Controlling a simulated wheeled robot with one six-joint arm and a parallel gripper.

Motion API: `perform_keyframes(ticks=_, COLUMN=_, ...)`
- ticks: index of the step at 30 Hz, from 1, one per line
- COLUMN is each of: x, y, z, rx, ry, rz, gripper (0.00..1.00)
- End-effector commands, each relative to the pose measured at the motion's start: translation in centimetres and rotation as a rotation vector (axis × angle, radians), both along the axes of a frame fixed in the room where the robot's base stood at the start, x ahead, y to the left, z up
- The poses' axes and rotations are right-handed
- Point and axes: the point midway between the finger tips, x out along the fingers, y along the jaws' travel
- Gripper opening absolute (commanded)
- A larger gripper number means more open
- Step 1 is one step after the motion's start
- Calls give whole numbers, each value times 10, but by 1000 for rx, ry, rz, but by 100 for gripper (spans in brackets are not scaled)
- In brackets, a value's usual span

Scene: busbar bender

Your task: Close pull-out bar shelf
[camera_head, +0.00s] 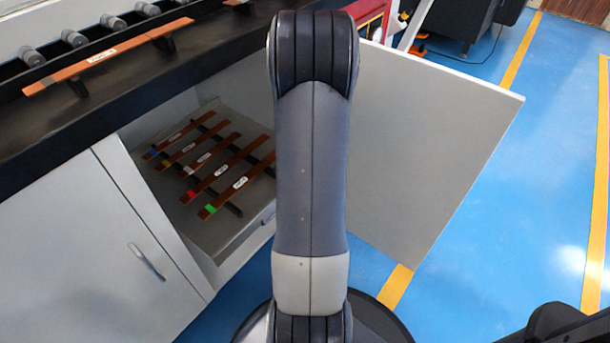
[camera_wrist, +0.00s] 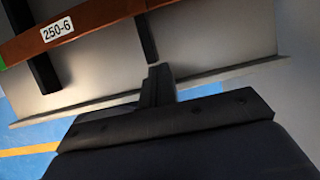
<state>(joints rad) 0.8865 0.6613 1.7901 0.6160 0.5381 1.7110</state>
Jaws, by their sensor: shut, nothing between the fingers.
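The pull-out bar shelf (camera_head: 200,228) is a grey tray inside the open lower cabinet, bearing several copper-brown bars on black supports. In the head view its right part is hidden behind my arm. In the wrist view the grey shelf (camera_wrist: 215,52) has a raised front lip, and a bar labelled 250-6 (camera_wrist: 100,28) crosses above it. My gripper (camera_wrist: 160,72) is shut and empty, its fingertips overlapping the shelf's front lip. Whether they touch it I cannot tell. In the head view the gripper is hidden behind my arm.
An open grey cabinet door (camera_head: 425,140) stands to the right of the shelf. A closed door with a handle (camera_head: 146,262) is at the left. Above is a dark worktop (camera_head: 90,110) with rollers and a long bar.

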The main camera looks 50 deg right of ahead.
Motion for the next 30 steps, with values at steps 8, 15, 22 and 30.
perform_keyframes(ticks=8, x=72, y=3, z=8, rx=0, ry=1, rz=5, gripper=0)
perform_keyframes(ticks=15, x=114, y=4, z=5, rx=-1, ry=0, rz=2, gripper=0)
perform_keyframes(ticks=22, x=133, y=4, z=2, rx=0, ry=0, rz=1, gripper=0)
perform_keyframes(ticks=30, x=139, y=4, z=0, rx=-3, ry=-3, rz=-1, gripper=0)
